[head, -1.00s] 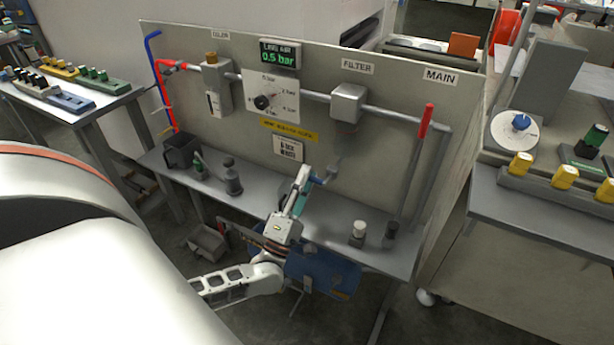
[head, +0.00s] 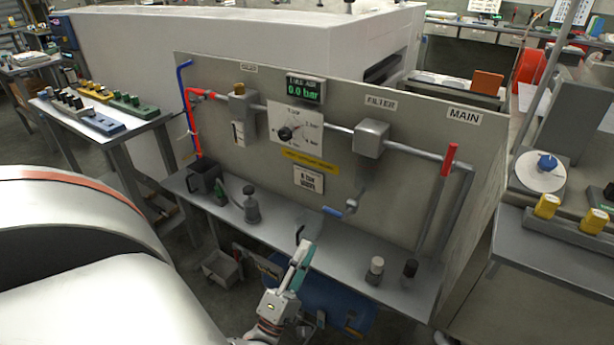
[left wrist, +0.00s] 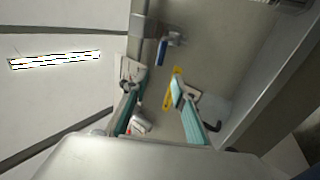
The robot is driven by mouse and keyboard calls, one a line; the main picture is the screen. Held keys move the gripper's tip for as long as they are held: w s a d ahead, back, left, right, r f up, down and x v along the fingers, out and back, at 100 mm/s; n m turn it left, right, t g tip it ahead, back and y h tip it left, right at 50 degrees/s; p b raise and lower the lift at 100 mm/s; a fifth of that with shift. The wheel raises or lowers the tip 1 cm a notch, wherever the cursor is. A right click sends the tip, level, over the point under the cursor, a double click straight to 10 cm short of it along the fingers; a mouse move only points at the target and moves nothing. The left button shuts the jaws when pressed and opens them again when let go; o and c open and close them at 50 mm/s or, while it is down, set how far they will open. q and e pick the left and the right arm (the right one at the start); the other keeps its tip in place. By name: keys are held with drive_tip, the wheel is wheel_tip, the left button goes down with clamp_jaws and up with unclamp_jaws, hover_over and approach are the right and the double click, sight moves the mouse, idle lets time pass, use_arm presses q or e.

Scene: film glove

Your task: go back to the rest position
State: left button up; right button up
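My left gripper (head: 302,246) is at the lower middle of the head view, in front of the bench and below the blue-handled valve. In the left wrist view its two teal fingers (left wrist: 155,92) stand apart with nothing between them. The valve's blue handle (head: 338,211) hangs below the filter (head: 370,138), clear of the gripper. The handle also shows in the left wrist view (left wrist: 162,52), beyond the fingertips. The green display (head: 305,90) reads 0.0 bar. My right gripper is not in view.
The grey panel (head: 230,165) with pipes stands behind the narrow bench (head: 330,250). A red lever (head: 449,160) is at its right.

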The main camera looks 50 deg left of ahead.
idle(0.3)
use_arm(q)
drive_tip(key=s+d+m+g+h+p, duration=0.2)
drive_tip(key=d+m+g+h+p, duration=0.35)
drive_tip(key=d+m+h, duration=0.75)
drive_tip(key=s+d+f+m+g+y+p, duration=0.4)
drive_tip(key=s+d+f+m+g+p, duration=0.1)
drive_tip(key=s+m, duration=0.7)
wheel_tip(320, 180, down, 3)
drive_tip(key=d+g, duration=0.1)
drive_tip(key=g, duration=0.2)
drive_tip(key=shift+s+d, duration=0.2)
drive_tip(key=shift+s, duration=0.15)
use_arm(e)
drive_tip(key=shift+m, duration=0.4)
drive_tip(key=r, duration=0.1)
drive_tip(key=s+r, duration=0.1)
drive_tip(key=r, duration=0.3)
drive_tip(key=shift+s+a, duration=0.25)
